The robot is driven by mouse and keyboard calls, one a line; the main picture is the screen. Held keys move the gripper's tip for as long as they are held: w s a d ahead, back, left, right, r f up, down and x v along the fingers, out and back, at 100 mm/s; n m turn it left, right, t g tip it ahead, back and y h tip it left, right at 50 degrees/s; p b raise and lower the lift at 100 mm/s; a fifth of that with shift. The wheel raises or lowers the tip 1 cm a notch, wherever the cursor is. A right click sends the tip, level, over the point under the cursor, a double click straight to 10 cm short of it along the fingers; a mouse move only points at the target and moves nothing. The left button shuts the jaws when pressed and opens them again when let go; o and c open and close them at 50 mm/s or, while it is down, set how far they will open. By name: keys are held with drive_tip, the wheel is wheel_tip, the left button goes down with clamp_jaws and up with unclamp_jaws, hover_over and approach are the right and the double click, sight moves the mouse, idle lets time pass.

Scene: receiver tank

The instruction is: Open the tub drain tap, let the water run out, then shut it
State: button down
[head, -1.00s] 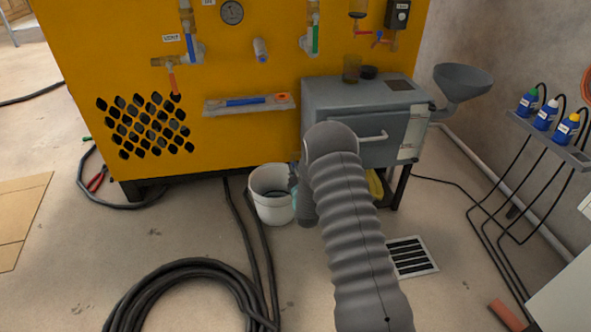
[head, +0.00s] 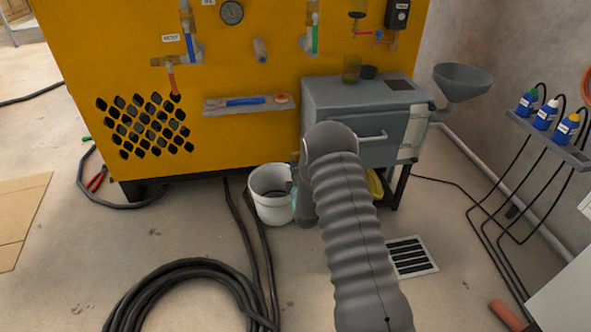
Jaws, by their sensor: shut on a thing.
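My grey ribbed arm (head: 350,220) reaches forward from the bottom of the head view and bends down in front of the grey box-shaped tub (head: 345,97). My gripper (head: 292,184) shows only as a small dark part at the arm's left, by the right rim of the white bucket (head: 268,214). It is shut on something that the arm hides. I cannot make out the drain tap or its handle position. A pale bluish patch (head: 296,200) shows beside the bucket; I cannot tell whether it is water.
A yellow machine panel (head: 250,85) with valves, a gauge and a tool shelf (head: 249,104) stands behind. A coiled black hose (head: 190,285) lies at the front left. A floor grate (head: 410,257) is right of my arm. A funnel (head: 461,80) sticks out at the right.

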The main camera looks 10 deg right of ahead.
drive_tip(key=shift+n, duration=0.8)
drive_tip(key=c, duration=1.2)
unclamp_jaws()
drive_tip(key=shift+c, duration=0.2)
drive_tip(key=shift+s, duration=0.1)
drive_tip(key=s, duration=1.2)
